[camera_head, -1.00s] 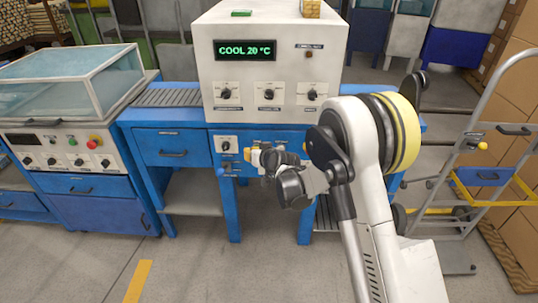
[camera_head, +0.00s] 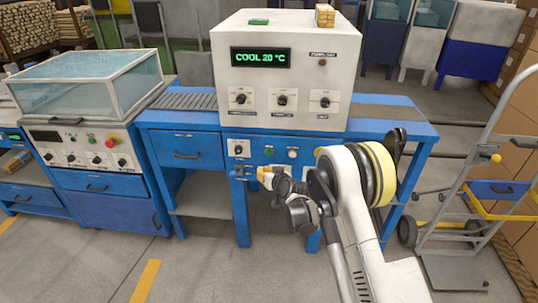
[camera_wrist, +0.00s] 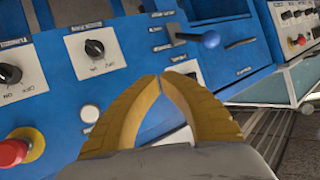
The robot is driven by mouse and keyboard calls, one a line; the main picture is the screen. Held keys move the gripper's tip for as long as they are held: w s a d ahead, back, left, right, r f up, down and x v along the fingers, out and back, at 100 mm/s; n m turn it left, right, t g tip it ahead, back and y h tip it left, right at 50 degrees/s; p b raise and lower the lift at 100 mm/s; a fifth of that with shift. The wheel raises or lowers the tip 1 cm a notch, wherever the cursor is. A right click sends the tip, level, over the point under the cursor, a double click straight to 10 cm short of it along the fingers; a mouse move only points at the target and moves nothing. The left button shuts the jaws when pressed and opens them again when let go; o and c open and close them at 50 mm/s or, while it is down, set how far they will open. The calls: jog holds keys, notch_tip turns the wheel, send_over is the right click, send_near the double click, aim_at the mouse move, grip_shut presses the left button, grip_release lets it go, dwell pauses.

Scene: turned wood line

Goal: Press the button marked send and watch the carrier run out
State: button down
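The blue panel under the white heating cabinet (camera_head: 275,90) has a knob, a green button (camera_head: 268,151) and a white button (camera_head: 292,153). No label reading send is legible. I cannot make out a carrier.
A roller track (camera_head: 185,101) runs left of the cabinet. At the left is a station with a clear-lidded tank (camera_head: 90,80). A trolley (camera_head: 480,190) stands at right.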

aim_at(269, 153)
jog(key=shift+w+d, duration=0.15)
jog(key=shift+w, duration=3.45)
jog(key=shift+w, duration=0.1)
jog(key=shift+w, duration=0.3)
